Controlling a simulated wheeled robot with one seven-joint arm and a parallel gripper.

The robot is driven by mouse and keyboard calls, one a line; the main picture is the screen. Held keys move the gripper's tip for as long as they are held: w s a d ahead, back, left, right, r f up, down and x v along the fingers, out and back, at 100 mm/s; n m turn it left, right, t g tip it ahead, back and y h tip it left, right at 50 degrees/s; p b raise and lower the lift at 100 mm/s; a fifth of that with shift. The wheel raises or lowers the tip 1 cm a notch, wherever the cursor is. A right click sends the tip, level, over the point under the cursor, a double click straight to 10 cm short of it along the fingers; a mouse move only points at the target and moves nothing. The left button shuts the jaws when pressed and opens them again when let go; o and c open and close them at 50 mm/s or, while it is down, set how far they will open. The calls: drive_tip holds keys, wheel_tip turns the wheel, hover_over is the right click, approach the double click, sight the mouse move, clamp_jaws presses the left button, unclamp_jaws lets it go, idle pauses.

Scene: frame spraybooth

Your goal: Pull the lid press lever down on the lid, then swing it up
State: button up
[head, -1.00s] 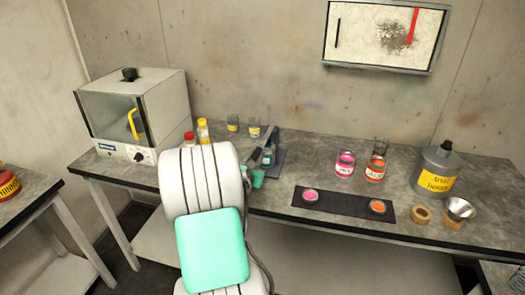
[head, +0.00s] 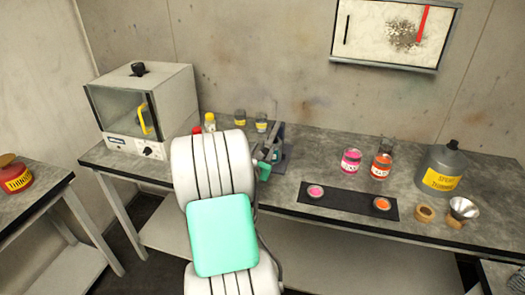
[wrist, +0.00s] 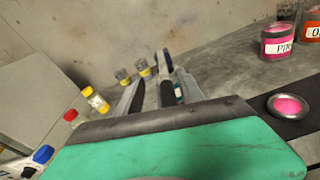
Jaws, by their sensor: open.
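The lid press (head: 279,138) stands on the bench just beyond my arm in the head view, with its grey lever raised at a slant. A small can with a teal label (head: 276,153) sits at the press. My gripper is mostly hidden behind my arm in the head view, where only a green part (head: 264,171) shows. In the wrist view my gripper (wrist: 154,84) is open, its two dark-padded fingers pointing toward the press. The dark lever (wrist: 166,60) shows beyond the fingertips. The can (wrist: 179,93) is partly hidden by the right finger. I cannot tell whether a finger touches the lever.
Yellow- and red-capped bottles (head: 210,121) and small jars (head: 240,117) stand left of and behind the press. A white cabinet (head: 170,95) is farther left. Pink (head: 351,161) and orange cans (head: 381,166), a black mat (head: 349,202) and a thinner can (head: 440,167) are right.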

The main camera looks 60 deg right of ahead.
drive_tip(key=b+v, duration=0.1)
drive_tip(key=v, duration=0.6)
drive_tip(key=shift+a, duration=0.4)
